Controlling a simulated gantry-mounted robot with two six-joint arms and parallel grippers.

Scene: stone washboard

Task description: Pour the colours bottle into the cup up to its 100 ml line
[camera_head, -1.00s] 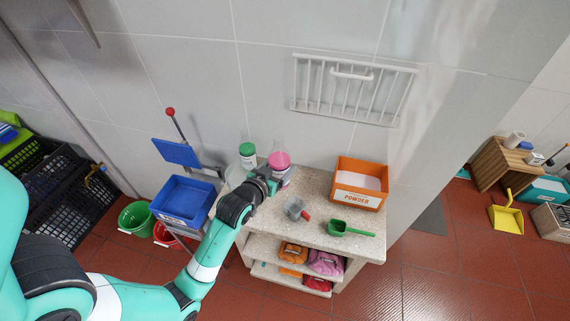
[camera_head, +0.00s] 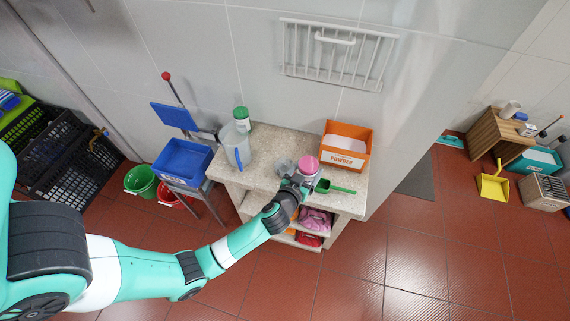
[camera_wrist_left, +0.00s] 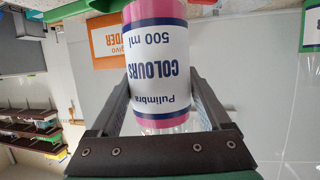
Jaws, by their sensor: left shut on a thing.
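The colours bottle (camera_head: 308,167), with a pink cap and a white label, is held by my left gripper (camera_head: 296,184) above the front of the stone-topped stand. In the left wrist view the bottle (camera_wrist_left: 160,65) sits between the two fingers; its label reads upside down there, and it looks roughly upright in the head view. A small grey cup (camera_head: 283,166) stands on the top just left of the bottle, partly hidden by the bottle and gripper. Its 100 ml line and contents cannot be made out. My right gripper is not in view.
An orange powder box (camera_head: 346,159) stands at the back right of the stone top (camera_head: 262,155). A green scoop (camera_head: 338,189) lies right of the gripper. A clear jug with a blue handle (camera_head: 237,150) and a green-capped bottle (camera_head: 241,116) stand at the left.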

